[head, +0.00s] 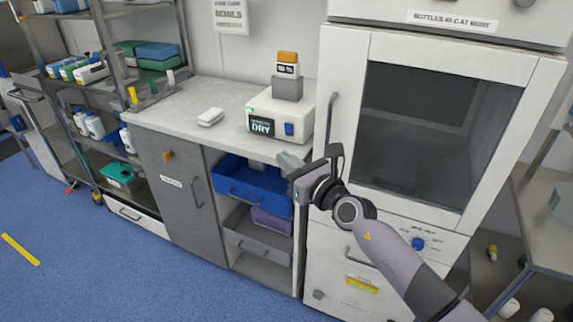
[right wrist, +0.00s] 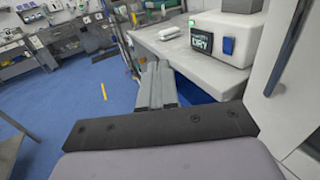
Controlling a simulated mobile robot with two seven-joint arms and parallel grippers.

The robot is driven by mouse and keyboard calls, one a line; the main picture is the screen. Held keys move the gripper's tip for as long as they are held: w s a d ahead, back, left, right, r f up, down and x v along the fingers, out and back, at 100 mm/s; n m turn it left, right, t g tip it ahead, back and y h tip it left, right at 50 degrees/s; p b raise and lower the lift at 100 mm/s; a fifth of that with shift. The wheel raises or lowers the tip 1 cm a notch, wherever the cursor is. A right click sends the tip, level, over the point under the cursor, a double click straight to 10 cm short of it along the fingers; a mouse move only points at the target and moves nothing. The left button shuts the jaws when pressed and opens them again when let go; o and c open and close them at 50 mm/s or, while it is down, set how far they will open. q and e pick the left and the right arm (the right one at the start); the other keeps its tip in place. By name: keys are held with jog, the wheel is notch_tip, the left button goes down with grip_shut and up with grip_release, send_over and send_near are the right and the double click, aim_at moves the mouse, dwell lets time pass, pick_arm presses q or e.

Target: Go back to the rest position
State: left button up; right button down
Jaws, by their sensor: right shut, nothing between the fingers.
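My right gripper (head: 290,163) reaches in from the lower right in the head view. My left gripper is not in view.
The counter (head: 222,99) carries a white box with a DRY display (head: 281,114) and a small white case (head: 211,117). A blue drawer (head: 250,184) stands out below. The glass-door cabinet (head: 345,110) is close on the right. Shelves (head: 100,60) stand left. Blue floor (head: 110,265) is clear.

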jog(key=s+d+f+m+h, duration=0.5)
jog(key=s+d+f+m, duration=0.55)
jog(key=m, duration=0.65)
jog(key=s+d+f+m+h, duration=0.5)
jog(key=s+d+f+m, duration=0.5)
jog(key=m, duration=0.7)
jog(key=s+d+f+m+g, duration=0.1)
jog(key=s+f+m, duration=0.1)
jog(key=s+m, duration=0.2)
jog(key=s+d+f+m+g, duration=0.1)
jog(key=s+f+m+g, duration=0.1)
jog(key=s, duration=0.6)
jog(key=shift+s+d+f+m, duration=0.25)
jog(key=shift+f+m, duration=0.6)
jog(key=shift+m, duration=0.05)
